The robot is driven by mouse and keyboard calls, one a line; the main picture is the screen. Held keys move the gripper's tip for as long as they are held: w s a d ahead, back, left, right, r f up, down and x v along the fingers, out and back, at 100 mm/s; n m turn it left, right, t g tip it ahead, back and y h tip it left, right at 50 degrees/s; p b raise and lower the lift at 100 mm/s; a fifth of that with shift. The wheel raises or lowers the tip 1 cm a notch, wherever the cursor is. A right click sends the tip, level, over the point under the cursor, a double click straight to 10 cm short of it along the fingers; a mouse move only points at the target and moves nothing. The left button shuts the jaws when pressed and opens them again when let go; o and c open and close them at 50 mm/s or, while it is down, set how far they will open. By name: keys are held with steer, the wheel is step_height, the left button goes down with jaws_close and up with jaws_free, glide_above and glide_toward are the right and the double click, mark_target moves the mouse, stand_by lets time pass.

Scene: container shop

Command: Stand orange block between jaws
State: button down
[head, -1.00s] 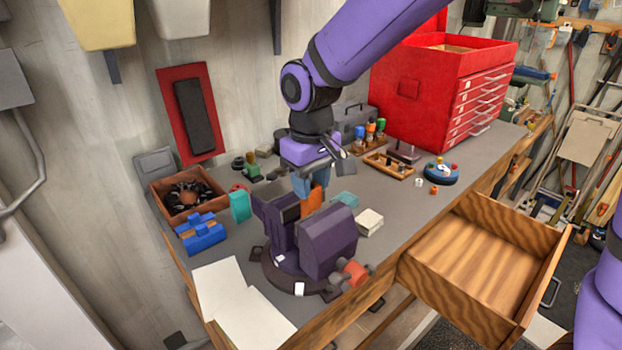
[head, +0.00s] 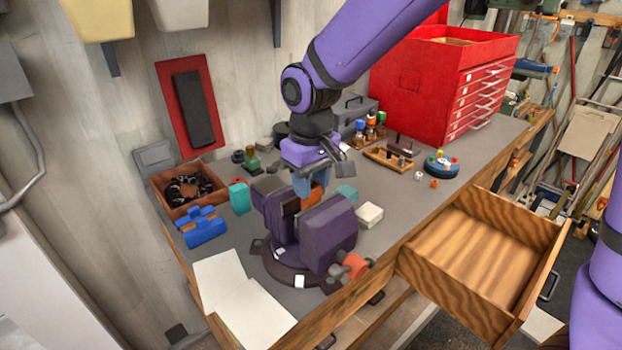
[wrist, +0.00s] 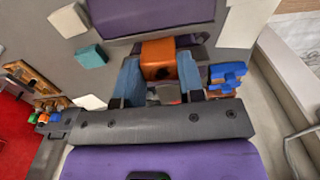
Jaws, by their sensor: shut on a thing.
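The orange block (wrist: 159,58) is held between the blue fingers of my gripper (wrist: 158,80) in the wrist view. In the head view my gripper (head: 309,184) is over the purple vise (head: 325,237), and the orange block (head: 310,199) shows below the fingers, at the vise's jaw opening. The block's lower part is hidden by the vise body, so I cannot tell whether it touches the jaws. In the wrist view the purple vise (wrist: 150,15) lies just beyond the block.
White sheets (head: 245,305) lie in front. A red tool chest (head: 425,85) stands behind right. An open wooden drawer (head: 440,262) juts out at the right front.

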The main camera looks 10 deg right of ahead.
steer(key=shift+f, duration=0.4)
stand_by(0.4)
steer(key=c, duration=0.6)
jaws_free()
steer(key=shift+c, duration=0.2)
steer(key=shift+r, duration=3)
steer(key=shift+d+r, duration=0.2)
steer(key=shift+d, duration=0.1)
steer(key=s+d+r+m+t, duration=0.1)
steer(key=s+d+r+m, duration=0.1)
steer(key=s+d+r, duration=0.3)
steer(key=s+d+r+m+t, duration=0.1)
steer(key=d+r, duration=0.2)
steer(key=d, duration=0.5)
steer(key=s+d+r+m+t, duration=0.1)
steer(key=s+d+m+t, duration=0.2)
steer(key=s+d, duration=0.8)
steer(key=shift+s+r+m, duration=0.3)
steer(key=shift+s+m, duration=0.1)
steer(key=shift+s, duration=0.4)
